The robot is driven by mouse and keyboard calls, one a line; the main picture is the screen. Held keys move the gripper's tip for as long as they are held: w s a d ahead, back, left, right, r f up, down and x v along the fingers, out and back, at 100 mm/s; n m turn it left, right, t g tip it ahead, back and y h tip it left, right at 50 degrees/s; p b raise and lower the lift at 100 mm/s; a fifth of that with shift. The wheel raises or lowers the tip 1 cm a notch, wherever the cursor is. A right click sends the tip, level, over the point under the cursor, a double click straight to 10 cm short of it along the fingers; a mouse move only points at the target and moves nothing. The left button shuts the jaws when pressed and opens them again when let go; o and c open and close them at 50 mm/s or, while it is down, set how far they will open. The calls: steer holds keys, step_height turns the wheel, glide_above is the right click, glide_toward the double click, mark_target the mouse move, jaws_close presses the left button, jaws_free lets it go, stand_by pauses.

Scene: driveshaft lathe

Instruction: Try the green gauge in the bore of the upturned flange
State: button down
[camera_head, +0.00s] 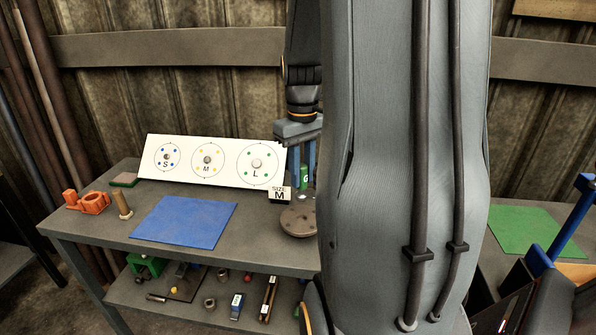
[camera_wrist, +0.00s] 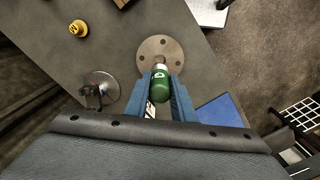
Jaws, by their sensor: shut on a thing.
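The green gauge (camera_head: 305,177), marked G, is upright between the blue fingers of my gripper (camera_head: 301,176), which is shut on it. In the wrist view my gripper (camera_wrist: 160,84) has a finger on each side of the green gauge (camera_wrist: 161,82). The flange (camera_head: 297,222) is a grey-brown disc lying on the table below the gauge.
A SIZE M card (camera_head: 279,194) stands by the flange. Behind is a white board (camera_head: 226,178) with S, M and L circles. A blue mat (camera_head: 183,222), orange part (camera_head: 95,203) and peg (camera_head: 122,205) are to the left. My arm hides the table's right part.

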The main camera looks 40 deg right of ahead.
mark_target(302, 197)
steer(key=shift+f+b, duration=2.65)
steer(key=shift+f, duration=0.15)
steer(key=shift+s+p, duration=0.1)
steer(key=shift+p, duration=1)
steer(key=shift+f+b, duration=0.3)
steer(key=shift+f, duration=0.6)
stand_by(1.0)
steer(key=shift+r, duration=0.15)
stand_by(0.6)
steer(key=shift+r+p, duration=2.9)
steer(key=shift+p, duration=0.1)
